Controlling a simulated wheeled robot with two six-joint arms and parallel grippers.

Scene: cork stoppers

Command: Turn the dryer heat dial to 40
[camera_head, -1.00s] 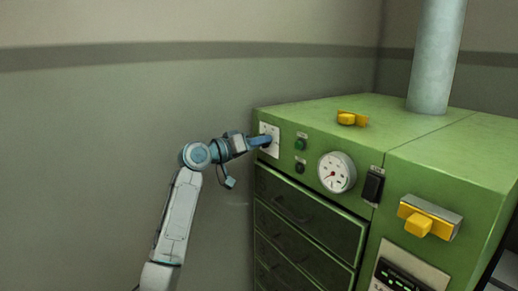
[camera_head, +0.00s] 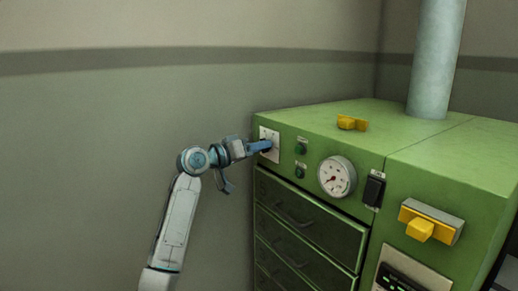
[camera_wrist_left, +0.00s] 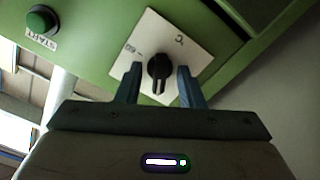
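The heat dial is a black knob (camera_wrist_left: 159,66) on a white square plate (camera_wrist_left: 197,58) on the green dryer (camera_head: 340,125). The plate also shows at the left end of the dryer's front in the head view (camera_head: 274,136). The knob's long grip runs up and down in the wrist view, with a pale line low on it. I cannot read the plate's markings surely. My left gripper (camera_head: 266,145) is at the plate. In the wrist view its two blue fingers (camera_wrist_left: 160,85) stand either side of the knob, with gaps showing on both sides. My right gripper is not in view.
A green button (camera_wrist_left: 41,20) with a label sits beside the plate. A round gauge (camera_head: 337,176), a black switch (camera_head: 374,190) and a yellow handle (camera_head: 419,229) are further right. Drawers (camera_head: 309,226) lie below. A yellow piece (camera_head: 352,122) is on top, near the pipe (camera_head: 437,60).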

